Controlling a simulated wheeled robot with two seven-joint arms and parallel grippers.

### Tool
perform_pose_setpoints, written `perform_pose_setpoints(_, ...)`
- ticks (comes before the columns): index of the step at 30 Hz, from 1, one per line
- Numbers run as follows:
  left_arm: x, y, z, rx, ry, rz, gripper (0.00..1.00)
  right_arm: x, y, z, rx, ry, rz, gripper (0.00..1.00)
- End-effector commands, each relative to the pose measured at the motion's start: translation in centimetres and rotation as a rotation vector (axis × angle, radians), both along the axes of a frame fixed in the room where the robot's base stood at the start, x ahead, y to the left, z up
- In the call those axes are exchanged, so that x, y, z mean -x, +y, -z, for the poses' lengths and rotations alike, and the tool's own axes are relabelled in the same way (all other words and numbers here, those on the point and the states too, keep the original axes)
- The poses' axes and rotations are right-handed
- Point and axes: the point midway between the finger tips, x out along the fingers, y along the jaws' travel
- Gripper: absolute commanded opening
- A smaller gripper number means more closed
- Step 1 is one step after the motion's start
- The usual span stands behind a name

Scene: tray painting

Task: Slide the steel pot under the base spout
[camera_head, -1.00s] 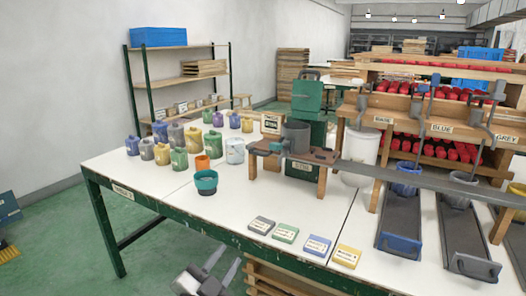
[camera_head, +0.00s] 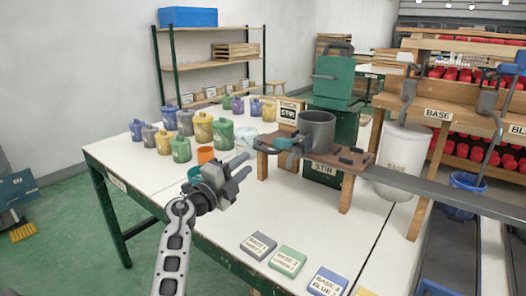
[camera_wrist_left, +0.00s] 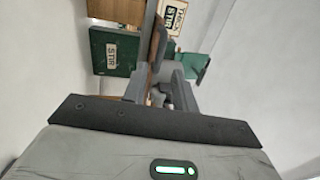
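The steel pot (camera_head: 317,130), a dark grey cylinder, stands upright on a small wooden stand (camera_head: 350,163) at the front of the green STIR machine (camera_head: 333,95). A blue-grey handle (camera_head: 286,144) sticks out on its left side. The base spout (camera_head: 407,92) is a grey spout by the BASE label, to the right of the pot. My left gripper (camera_head: 246,166) is left of the stand and apart from the pot, with its fingers apart and nothing between them. In the left wrist view the fingers (camera_wrist_left: 160,92) point toward the STIR signs. My right gripper is out of view.
A grey rail (camera_head: 440,190) runs right from the stand, past a white bucket (camera_head: 402,160). Several coloured jugs (camera_head: 203,127) and an orange cup (camera_head: 205,155) stand on the left of the white table. Coloured cards (camera_head: 288,259) lie near its front edge.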

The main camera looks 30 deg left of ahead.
Motion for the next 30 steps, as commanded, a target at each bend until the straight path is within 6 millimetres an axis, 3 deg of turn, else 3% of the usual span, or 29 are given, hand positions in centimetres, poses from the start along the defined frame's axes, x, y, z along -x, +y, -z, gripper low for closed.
perform_pose_setpoints(6, -4.7, -0.4, -0.8, 0.002, -0.003, 0.001, 0.28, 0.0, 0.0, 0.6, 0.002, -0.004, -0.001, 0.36)
perform_pose_setpoints(12, -7.3, -0.6, -1.2, 0.001, -0.001, 0.001, 0.28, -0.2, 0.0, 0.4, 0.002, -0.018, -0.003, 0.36)
perform_pose_setpoints(25, -8.3, -0.7, -1.5, -0.001, 0.0, 0.0, 0.28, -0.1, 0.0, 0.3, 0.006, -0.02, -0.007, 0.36)
perform_pose_setpoints(28, -8.3, -0.7, -1.5, 0.0, 0.0, 0.0, 0.03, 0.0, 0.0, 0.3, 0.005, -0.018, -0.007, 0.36)
perform_pose_setpoints(30, -8.3, -0.7, -1.5, -0.001, 0.0, 0.0, 0.0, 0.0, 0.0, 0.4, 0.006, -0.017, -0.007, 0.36)
